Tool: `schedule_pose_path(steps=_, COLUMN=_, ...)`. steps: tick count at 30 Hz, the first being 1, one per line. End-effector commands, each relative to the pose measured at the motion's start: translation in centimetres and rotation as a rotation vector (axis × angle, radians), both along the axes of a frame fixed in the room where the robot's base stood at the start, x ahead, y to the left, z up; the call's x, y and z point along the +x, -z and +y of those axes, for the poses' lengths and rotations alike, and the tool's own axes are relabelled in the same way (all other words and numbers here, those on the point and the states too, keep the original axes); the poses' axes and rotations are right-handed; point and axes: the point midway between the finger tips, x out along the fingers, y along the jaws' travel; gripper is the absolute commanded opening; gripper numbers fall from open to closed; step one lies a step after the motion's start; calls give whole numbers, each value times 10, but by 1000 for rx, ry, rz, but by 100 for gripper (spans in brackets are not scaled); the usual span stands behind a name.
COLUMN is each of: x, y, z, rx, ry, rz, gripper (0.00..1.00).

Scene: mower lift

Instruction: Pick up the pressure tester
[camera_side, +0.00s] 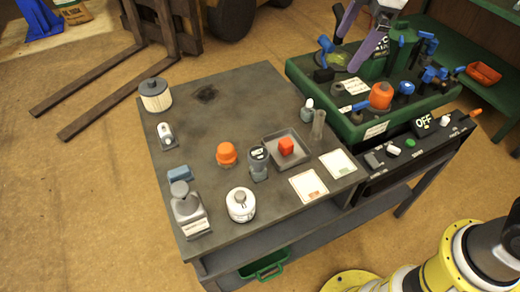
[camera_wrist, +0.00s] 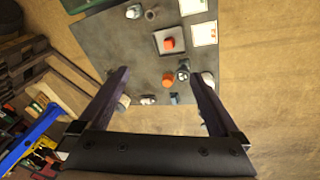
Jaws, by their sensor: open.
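The likely pressure tester is a small dark grey device (camera_side: 258,163) with a display on top. It stands upright on the grey workbench (camera_side: 205,95), between an orange cap and a grey tray. It also shows in the wrist view (camera_wrist: 183,71), between the fingers as seen from above. I cannot be sure of its identity, as a round white instrument (camera_side: 240,204) stands in front of it. My gripper (camera_side: 347,52) is open and empty, with purple fingers, above the green tray at the top right. It also shows in the wrist view (camera_wrist: 160,72), apart from the bench items.
An orange cap (camera_side: 227,154) and a grey tray (camera_side: 270,138) with a red block (camera_side: 286,146) flank the device. A clear cylinder (camera_side: 318,125) stands behind. A green tray (camera_side: 357,125) of blue-handled fittings is at the right. The bench's back left is mostly clear.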

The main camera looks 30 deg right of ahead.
Motion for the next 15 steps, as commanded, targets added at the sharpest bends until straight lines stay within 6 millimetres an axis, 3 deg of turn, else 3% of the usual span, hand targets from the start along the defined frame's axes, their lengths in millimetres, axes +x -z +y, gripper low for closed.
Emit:
schedule_pose_path(steps=3, x=31, y=36, z=47, rx=-38, ry=-133, rz=62, gripper=98)
schedule_pose_path(steps=6, x=47, y=70, z=84, rx=-65, ry=-218, rz=113, gripper=98)
schedule_pose_path(steps=10, x=53, y=116, z=125, rx=-93, ry=-286, rz=174, gripper=98)
schedule_pose_path(steps=15, x=43, y=161, z=152, rx=-129, ry=-339, rz=245, gripper=98)
